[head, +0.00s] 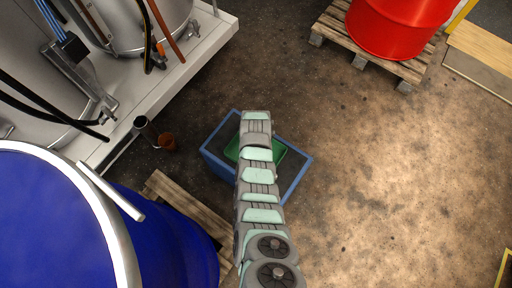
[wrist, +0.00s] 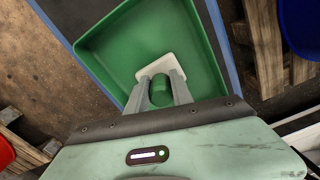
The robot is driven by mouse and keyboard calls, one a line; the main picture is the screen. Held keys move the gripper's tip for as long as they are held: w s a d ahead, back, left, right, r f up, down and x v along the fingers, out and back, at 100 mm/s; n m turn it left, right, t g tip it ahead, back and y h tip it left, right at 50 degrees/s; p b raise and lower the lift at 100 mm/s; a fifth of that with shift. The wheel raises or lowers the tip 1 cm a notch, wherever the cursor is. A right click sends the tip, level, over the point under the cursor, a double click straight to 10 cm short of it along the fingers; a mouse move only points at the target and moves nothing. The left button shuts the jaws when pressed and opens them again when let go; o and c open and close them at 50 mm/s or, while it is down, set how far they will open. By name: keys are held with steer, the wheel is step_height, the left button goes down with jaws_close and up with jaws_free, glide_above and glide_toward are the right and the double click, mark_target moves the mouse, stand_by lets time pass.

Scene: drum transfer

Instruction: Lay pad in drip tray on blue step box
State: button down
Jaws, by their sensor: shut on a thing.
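The green drip tray (wrist: 112,52) sits on the blue step box (head: 296,182); in the head view the tray (head: 286,158) shows partly behind my arm. The pale square pad (wrist: 172,62) is within the tray's outline in the wrist view, near its side closest to my gripper. A short green cylinder stands at the pad's near edge, between my fingers. My gripper (wrist: 160,91) is shut on the pad at this cylinder. I cannot tell whether the pad touches the tray floor. My arm hides the pad and gripper in the head view.
A blue drum (head: 165,235) on a wooden pallet (head: 190,208) stands left of the box. A red drum (head: 392,28) on a pallet stands at the upper right. A small rusty can (head: 167,142) is left of the box. The floor to the right is clear.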

steer(key=c, duration=1.1)
jaws_free()
